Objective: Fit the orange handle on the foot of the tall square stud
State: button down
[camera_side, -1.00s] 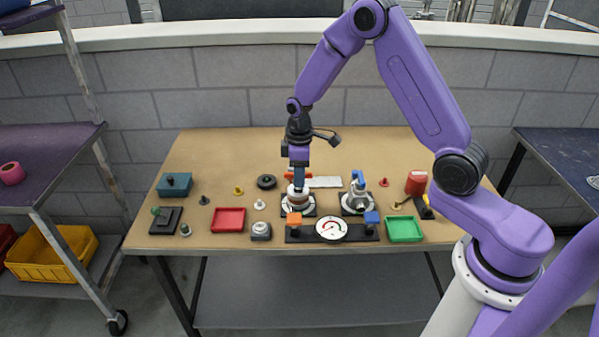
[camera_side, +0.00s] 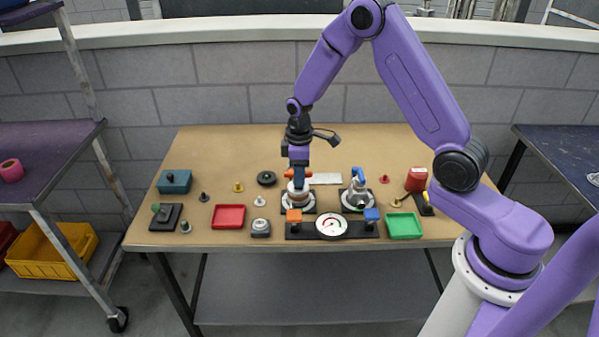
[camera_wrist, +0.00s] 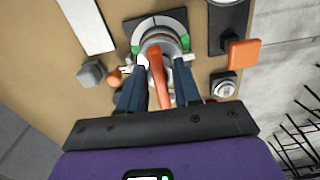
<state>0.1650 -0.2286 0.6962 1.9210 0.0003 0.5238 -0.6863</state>
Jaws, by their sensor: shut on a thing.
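The orange handle (camera_wrist: 157,75) lies between the fingers of my gripper (camera_wrist: 158,87) in the wrist view, and its far end reaches over the round grey valve body (camera_wrist: 163,36). In the side view my gripper (camera_side: 298,182) points straight down over the left valve (camera_side: 299,200), and orange ends of the handle (camera_side: 308,175) show beside the fingers. The gripper is shut on the handle. The tall square stud is hidden under the handle and fingers, so I cannot tell whether the handle is seated on it.
A second valve with a blue handle (camera_side: 358,180) stands close on the right. A gauge bar (camera_side: 352,231) with orange and blue blocks lies in front. A red tray (camera_side: 229,217) and a green tray (camera_side: 404,226) flank it. Open table lies behind on the left.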

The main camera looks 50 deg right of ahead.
jog(key=shift+f, duration=0.5)
dwell(1.0)
jog(key=shift+c, duration=1.9)
grip_release()
jog(key=shift+r, duration=3.75)
